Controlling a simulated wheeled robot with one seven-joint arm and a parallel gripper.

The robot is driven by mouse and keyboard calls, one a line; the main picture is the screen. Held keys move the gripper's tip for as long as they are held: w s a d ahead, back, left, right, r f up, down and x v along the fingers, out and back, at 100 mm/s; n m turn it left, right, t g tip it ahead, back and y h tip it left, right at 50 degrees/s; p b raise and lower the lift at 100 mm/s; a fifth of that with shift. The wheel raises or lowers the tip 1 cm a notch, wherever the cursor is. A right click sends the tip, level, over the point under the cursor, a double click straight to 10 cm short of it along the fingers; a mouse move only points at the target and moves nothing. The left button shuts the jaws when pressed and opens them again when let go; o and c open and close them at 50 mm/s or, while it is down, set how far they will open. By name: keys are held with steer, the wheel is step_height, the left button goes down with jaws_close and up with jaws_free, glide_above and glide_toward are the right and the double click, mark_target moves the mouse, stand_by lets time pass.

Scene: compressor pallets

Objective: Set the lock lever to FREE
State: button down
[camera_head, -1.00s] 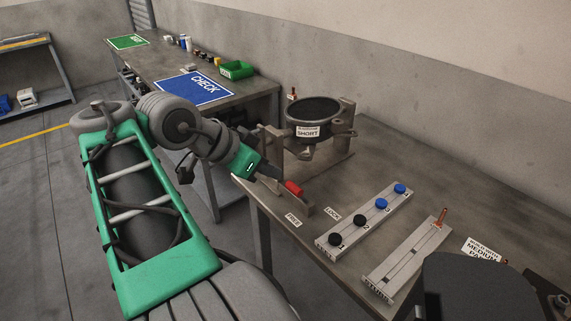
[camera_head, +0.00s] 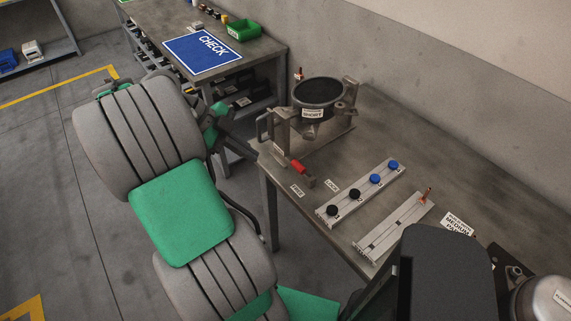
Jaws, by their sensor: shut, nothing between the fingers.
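The lock lever's red handle (camera_head: 298,167) shows at the near left of the metal fixture, close to the table's left edge. The FREE label (camera_head: 297,190) lies on the table just below it in the picture. The LOCK label (camera_head: 332,185) lies to the right of FREE. I cannot tell which label the lever points to. My gripper (camera_head: 252,151) is left of the handle, beside the table edge, and appears apart from it. It is shut and empty. My own arm partly hides the gripper's body.
The fixture holds a dark round part (camera_head: 318,92) with a SHORT tag. A rail with black and blue knobs (camera_head: 374,179) and a second rail with an orange pin (camera_head: 427,193) lie to the right. A side bench carries a blue CHECK mat (camera_head: 203,52) and a green bin (camera_head: 243,29).

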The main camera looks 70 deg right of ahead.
mark_target(304, 171)
steer(key=s+d+f+m+b, duration=0.2)
steer(key=s+d+f+m, duration=0.2)
steer(key=s+f, duration=0.3)
steer(key=shift+s+f+m+b, duration=0.25)
steer(key=shift+s+m+b, duration=0.15)
steer(key=shift+s+m, duration=0.25)
steer(key=shift+d, duration=0.1)
steer(key=shift+w, duration=0.1)
